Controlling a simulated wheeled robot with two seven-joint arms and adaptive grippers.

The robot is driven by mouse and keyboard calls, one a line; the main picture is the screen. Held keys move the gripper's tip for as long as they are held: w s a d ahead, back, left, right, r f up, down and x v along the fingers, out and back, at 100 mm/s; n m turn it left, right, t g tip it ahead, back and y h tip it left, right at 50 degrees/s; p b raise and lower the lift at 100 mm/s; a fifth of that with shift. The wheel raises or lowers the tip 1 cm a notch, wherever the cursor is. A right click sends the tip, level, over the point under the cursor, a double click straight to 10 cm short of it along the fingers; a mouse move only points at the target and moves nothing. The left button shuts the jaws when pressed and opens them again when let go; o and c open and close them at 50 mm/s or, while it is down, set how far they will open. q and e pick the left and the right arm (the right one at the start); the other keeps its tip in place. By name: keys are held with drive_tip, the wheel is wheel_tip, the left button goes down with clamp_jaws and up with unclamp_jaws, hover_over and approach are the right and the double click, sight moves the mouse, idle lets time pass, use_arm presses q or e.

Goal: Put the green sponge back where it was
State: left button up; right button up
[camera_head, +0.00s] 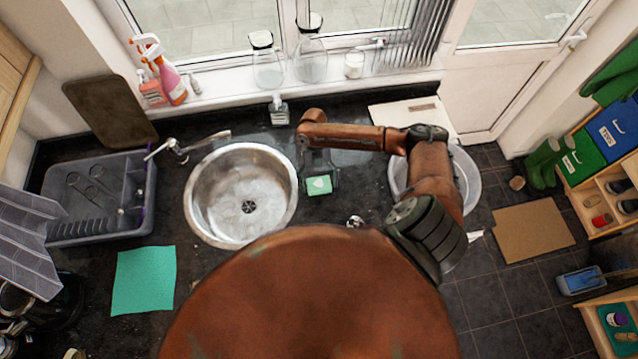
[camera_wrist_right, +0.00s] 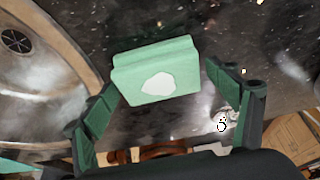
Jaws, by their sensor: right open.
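The green sponge (camera_head: 319,186) is by the dark counter's right part, just right of the round sink. It is a light green block with a white patch on its face. My right gripper (camera_head: 318,170) is over it, with the arm reaching in from the right. In the right wrist view the sponge (camera_wrist_right: 158,52) sits between the tips of my open right gripper (camera_wrist_right: 162,80), one finger on each side. A small gap shows at the right finger; contact at the left finger is unclear. My left gripper is not in view.
The steel sink (camera_head: 240,195) is left of the sponge. A grey dish rack (camera_head: 95,235) and a teal cloth (camera_head: 143,280) lie further left. A soap bottle (camera_head: 279,110) stands behind. A white bin (camera_head: 470,185) is to the right.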

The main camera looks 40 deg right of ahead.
drive_tip(key=b+v, duration=0.2)
drive_tip(key=v, duration=1)
